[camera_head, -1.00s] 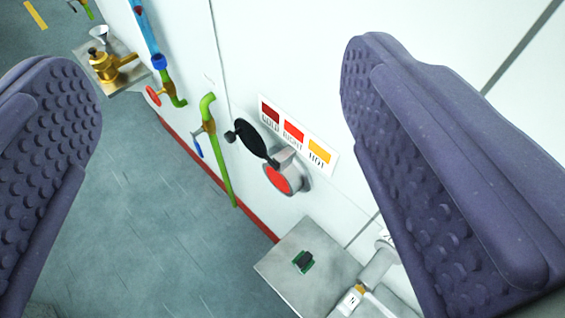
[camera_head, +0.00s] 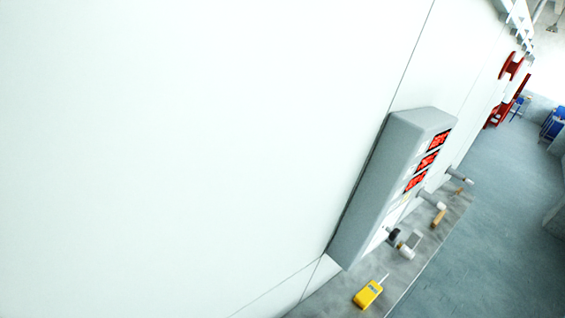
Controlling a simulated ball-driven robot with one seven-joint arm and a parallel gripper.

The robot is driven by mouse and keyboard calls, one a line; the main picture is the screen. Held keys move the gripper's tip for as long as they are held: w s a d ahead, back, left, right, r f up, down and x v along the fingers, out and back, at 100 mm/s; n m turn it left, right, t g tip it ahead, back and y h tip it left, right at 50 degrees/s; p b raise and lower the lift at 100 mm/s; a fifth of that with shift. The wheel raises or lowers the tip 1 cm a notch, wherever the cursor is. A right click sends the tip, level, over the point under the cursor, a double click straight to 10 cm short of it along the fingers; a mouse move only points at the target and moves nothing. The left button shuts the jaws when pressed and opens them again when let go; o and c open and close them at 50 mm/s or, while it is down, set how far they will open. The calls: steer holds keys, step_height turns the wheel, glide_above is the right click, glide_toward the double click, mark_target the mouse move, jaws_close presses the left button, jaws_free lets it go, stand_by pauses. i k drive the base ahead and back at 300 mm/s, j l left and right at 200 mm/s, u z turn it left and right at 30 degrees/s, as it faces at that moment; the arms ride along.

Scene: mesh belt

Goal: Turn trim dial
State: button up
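A grey wall box (camera_head: 385,185) with several red lit displays (camera_head: 428,160) juts from the white wall right of centre. Below it, a small dark knob (camera_head: 394,234) and a pale cylindrical part (camera_head: 405,250) sit near the box's lower edge. I cannot tell whether either is the trim dial; they are small and seen at a slant. My gripper is not in this view, so its fingers are hidden.
A grey counter (camera_head: 335,300) runs along the wall below the box. A yellow handheld device (camera_head: 368,294) lies on it, near a brown-handled part (camera_head: 438,218). Red equipment (camera_head: 511,66) stands farther along the wall. Grey floor (camera_head: 490,255) lies open at right.

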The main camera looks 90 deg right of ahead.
mark_target(394, 233)
steer(key=z, duration=2.75)
